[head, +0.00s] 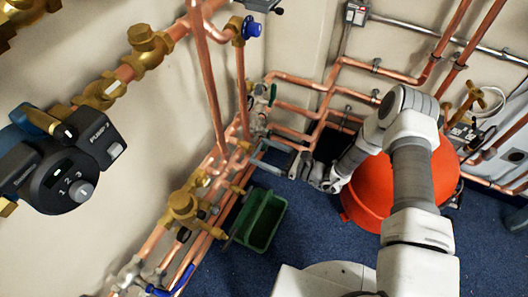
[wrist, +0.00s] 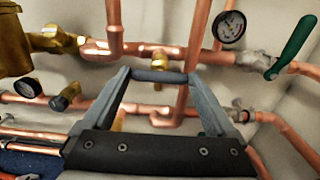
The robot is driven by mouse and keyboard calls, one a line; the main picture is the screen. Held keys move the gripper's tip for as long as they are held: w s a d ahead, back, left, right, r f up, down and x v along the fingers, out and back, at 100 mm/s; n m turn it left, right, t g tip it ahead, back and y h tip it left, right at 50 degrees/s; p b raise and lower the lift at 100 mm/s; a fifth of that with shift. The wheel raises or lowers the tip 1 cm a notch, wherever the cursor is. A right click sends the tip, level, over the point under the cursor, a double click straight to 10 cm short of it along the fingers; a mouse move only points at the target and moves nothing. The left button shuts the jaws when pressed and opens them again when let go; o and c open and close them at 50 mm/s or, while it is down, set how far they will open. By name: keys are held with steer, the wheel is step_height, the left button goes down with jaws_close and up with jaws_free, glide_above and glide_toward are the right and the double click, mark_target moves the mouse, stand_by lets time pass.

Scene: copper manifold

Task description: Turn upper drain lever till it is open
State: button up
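The lever I take to be the upper drain lever has a green handle (wrist: 292,48) and sits on a grey valve body (wrist: 255,62) at the upper right of the wrist view. The handle slants up and to the right, off the line of its copper pipe. In the head view it is a small green spot (head: 272,94) above my gripper. My gripper (head: 258,150) reaches left toward the pipes, its two grey fingers apart. In the wrist view my gripper (wrist: 160,78) is left of the green handle, not touching it. A dark bar shows between the fingertips; I cannot tell what it is.
A round gauge (wrist: 230,27) is just left of the green lever. Copper pipes (wrist: 210,57) run close around the fingers. A green bin (head: 260,220) stands on the blue floor below my gripper. An orange-red tank (head: 385,185) is beside my arm.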

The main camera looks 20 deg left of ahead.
steer(key=c, duration=0.9)
steer(key=shift+o, duration=0.2)
steer(key=shift+n, duration=0.4)
steer(key=shift+d+f+n+p, duration=0.1)
steer(key=shift+n+p, duration=0.9)
steer(key=shift+n, duration=7.6)
steer(key=o, duration=1.1)
steer(key=shift+d, duration=0.1)
